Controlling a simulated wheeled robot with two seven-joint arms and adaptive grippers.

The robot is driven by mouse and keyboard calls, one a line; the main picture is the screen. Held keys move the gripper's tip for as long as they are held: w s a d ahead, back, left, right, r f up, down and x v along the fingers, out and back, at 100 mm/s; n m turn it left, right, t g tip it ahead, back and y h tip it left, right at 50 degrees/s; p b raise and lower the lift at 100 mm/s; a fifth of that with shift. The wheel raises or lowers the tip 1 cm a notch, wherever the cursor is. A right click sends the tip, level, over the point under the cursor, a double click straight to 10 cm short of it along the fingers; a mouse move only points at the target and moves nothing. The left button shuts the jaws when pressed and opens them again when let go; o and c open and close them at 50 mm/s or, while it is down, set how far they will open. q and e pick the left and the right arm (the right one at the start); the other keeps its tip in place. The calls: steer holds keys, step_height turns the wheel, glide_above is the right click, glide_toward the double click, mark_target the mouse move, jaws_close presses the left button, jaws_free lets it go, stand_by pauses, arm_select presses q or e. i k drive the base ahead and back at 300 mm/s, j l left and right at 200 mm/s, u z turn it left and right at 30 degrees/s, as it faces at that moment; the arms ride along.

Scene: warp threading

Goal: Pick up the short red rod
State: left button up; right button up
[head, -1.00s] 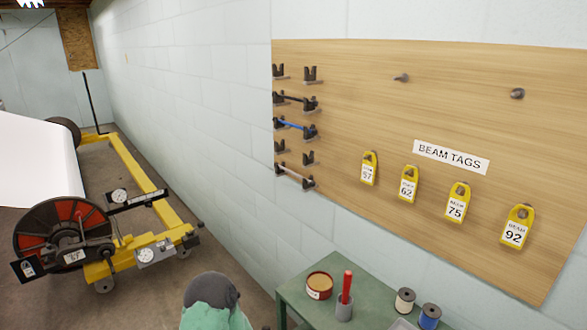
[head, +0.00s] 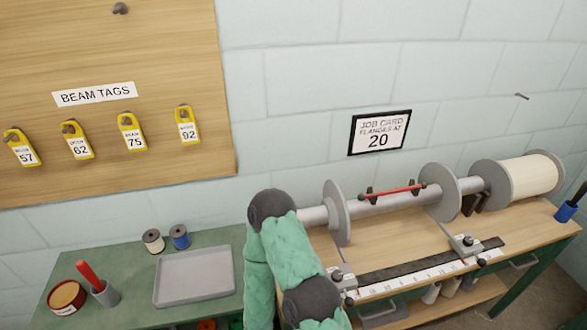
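A short thin red rod (head: 400,190) rests in two upright black holders (head: 371,195) above the grey shaft of the beam, between its two grey flanges (head: 338,212). It lies nearly level, and nothing is touching it except the holders. A thicker red stick (head: 89,274) stands tilted in a grey cup on the green table at the left. One green-sleeved arm of mine rises at the bottom middle, left of the beam. No gripper fingers show, so neither gripper is in view.
The wooden bench (head: 520,235) carries the beam, a ruler strip (head: 410,285) and sliding stops. A grey tray (head: 195,276), two spools and a red tin (head: 67,296) stand on the green table. A tag board (head: 100,180) and job card (head: 379,132) hang behind.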

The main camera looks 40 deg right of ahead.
mark_target(361, 197)
steer(key=z, duration=2.3)
steer(key=u, duration=2.4)
steer(key=z, duration=2.4)
